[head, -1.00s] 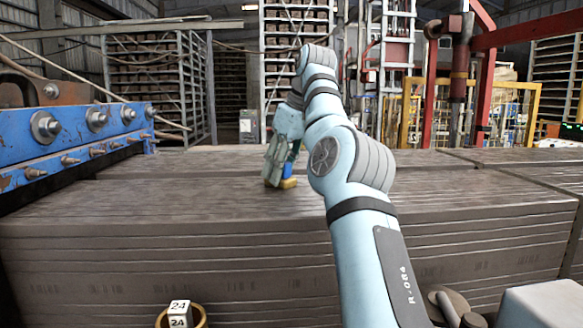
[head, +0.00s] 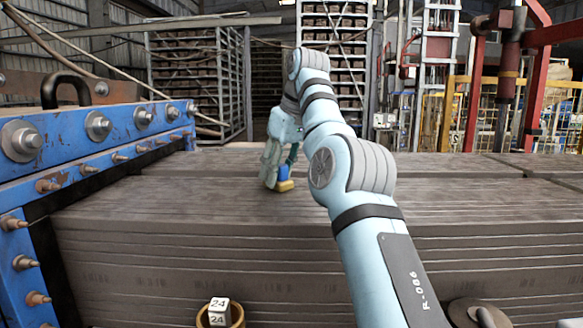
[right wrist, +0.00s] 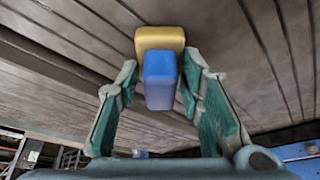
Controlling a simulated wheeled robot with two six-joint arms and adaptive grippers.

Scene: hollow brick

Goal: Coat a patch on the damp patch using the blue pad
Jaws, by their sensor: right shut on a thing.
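My right gripper (head: 272,160) reaches out over the grey-brown ribbed brick surface (head: 400,200). It is shut on the blue pad (head: 284,172), a blue block with a yellow part (head: 285,185) at its lower end. In the right wrist view, the green-padded fingers (right wrist: 161,92) stand on either side of the blue part (right wrist: 160,72), and the yellow end (right wrist: 160,38) points toward the bricks. I cannot tell whether the yellow end touches them. I cannot make out a distinct damp patch; the arm and gripper hide part of the surface. My left gripper is out of view.
A blue steel frame with bolts (head: 110,135) runs along the left side of the bricks. A gold-rimmed cup (head: 220,318) with a white block marked 24 (head: 219,306) stands at the near edge. Racks (head: 195,80) stand behind. The top right of the bricks is clear.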

